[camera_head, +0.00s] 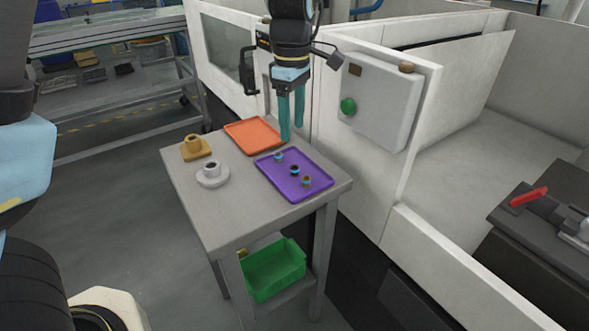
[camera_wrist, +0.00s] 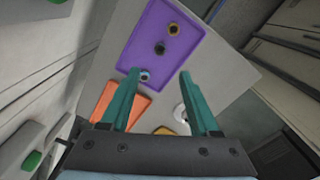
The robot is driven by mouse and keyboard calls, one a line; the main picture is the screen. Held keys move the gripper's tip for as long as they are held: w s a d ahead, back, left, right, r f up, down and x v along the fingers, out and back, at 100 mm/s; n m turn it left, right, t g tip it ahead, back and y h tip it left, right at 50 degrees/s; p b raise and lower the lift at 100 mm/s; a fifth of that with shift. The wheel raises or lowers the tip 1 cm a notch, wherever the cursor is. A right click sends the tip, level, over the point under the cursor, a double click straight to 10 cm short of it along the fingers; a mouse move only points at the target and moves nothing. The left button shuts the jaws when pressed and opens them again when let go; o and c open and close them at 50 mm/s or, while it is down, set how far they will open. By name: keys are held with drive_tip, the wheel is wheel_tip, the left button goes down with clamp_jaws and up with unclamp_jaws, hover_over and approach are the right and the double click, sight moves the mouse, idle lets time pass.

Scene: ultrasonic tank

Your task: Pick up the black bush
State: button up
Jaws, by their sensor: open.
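The black bush (camera_head: 295,170) stands on the purple tray (camera_head: 263,168), in the middle of a row of three bushes. In the wrist view the black bush (camera_wrist: 160,48) lies beyond the fingertips, near the gap between them. A grey bush (camera_head: 279,156) is at one end of the row, and it shows beside the left fingertip in the wrist view (camera_wrist: 146,76). A brass-brown bush (camera_head: 306,181) is at the other end. My gripper (camera_head: 292,127) has two teal fingers pointing down. It is open and empty, above the table near the trays, apart from the bushes.
An orange tray (camera_head: 253,136) lies beside the purple one. A yellow fixture (camera_head: 195,148) and a white round fixture (camera_head: 212,176) stand on the grey table (camera_head: 240,221). A green bin (camera_head: 274,270) is on the lower shelf. A white machine panel (camera_head: 380,104) rises close behind the table.

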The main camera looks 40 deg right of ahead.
hover_over(294, 167)
wheel_tip(294, 167, down, 5)
drive_tip(key=shift+w+a+f, duration=0.1)
drive_tip(key=shift+s+f+p, duration=0.2)
drive_tip(key=shift+f+p, duration=0.75)
drive_tip(key=shift+f, duration=1.7)
clamp_jaws()
